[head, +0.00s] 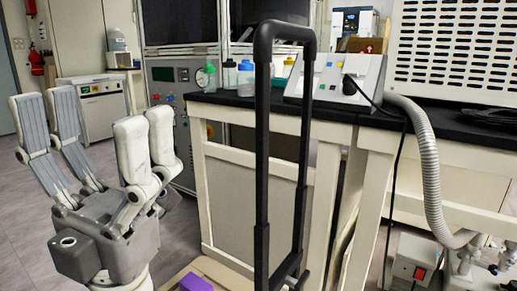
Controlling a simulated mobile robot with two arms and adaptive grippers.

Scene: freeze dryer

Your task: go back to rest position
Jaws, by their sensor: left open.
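My left gripper (94,106) stands upright at the left of the head view, with its fingers pointing up. Its grey-padded fingers and its white fingers are spread wide apart. Nothing is between them, so it is open and empty. It is left of the lab bench, over the floor, and apart from other things. My right gripper is not in view.
A black upright handle frame (263,150) stands in the middle, before the black-topped bench (225,101). A purple block (195,283) lies low at its left. Bottles, a grey device (330,80) and a ribbed hose (430,165) are at the bench. Floor shows at left.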

